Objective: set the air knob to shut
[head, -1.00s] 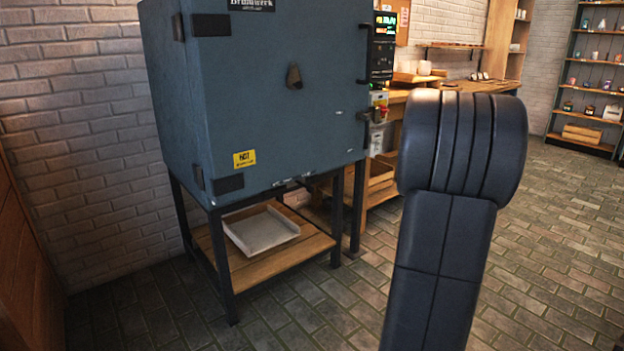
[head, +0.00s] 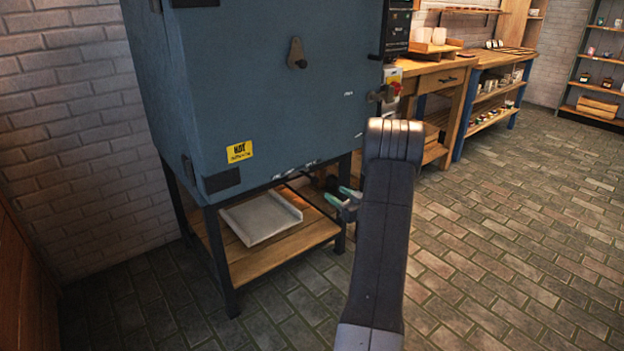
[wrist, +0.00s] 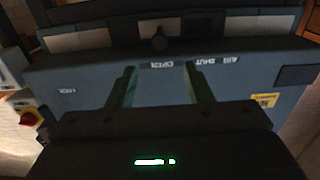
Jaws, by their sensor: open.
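The blue kiln (head: 260,95) stands on a black frame with a wooden shelf. In the wrist view, its lower front edge (wrist: 230,77) appears upside down with an OPEN label (wrist: 163,64) and an AIR SHUT label (wrist: 210,61). A dark knob (wrist: 160,40) sits at the kiln's underside, in line with the OPEN label. My gripper (wrist: 159,68) is open and empty, its green fingers either side of the OPEN label and apart from the knob. In the head view, my gripper (head: 346,199) is beside the kiln's lower edge. The knob cannot be made out there.
A grey tray (head: 262,217) lies on the shelf (head: 283,262) below the kiln. A red switch on yellow (head: 395,88) is at the kiln's right. A wooden workbench (head: 440,80) stands beyond. The brick floor at right is clear.

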